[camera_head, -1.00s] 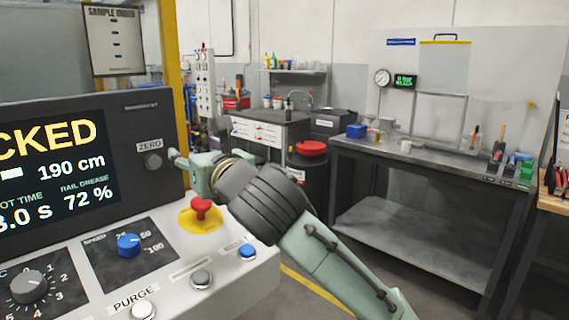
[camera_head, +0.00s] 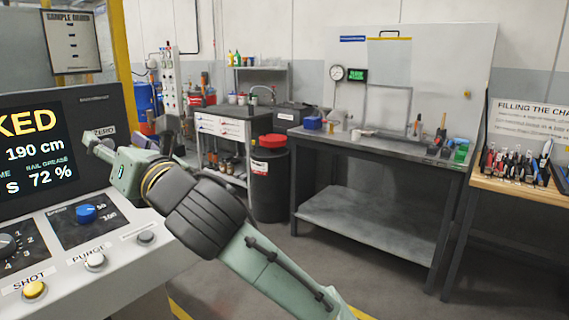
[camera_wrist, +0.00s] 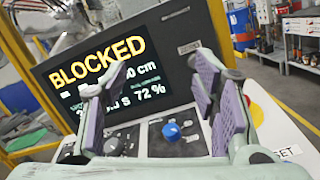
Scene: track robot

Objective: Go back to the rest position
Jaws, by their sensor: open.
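My gripper (camera_head: 98,138) is at the end of my green arm, in front of the right part of the control panel in the head view. In the wrist view its two purple-padded fingers (camera_wrist: 150,78) stand wide apart with nothing between them. The panel's screen (camera_wrist: 105,75) reads BLOCKED and 72 %. The blue speed knob (camera_wrist: 171,131) shows between the fingers, beyond them; it also shows in the head view (camera_head: 86,213). My gripper and wrist hide part of the panel in the head view, and the red button is not visible there.
A grey workbench (camera_head: 385,148) with small items stands to the right. A black drum (camera_head: 269,190) with a red top is left of it. A wooden tool bench (camera_head: 515,190) is at far right. Open floor (camera_head: 365,275) lies in front of the benches.

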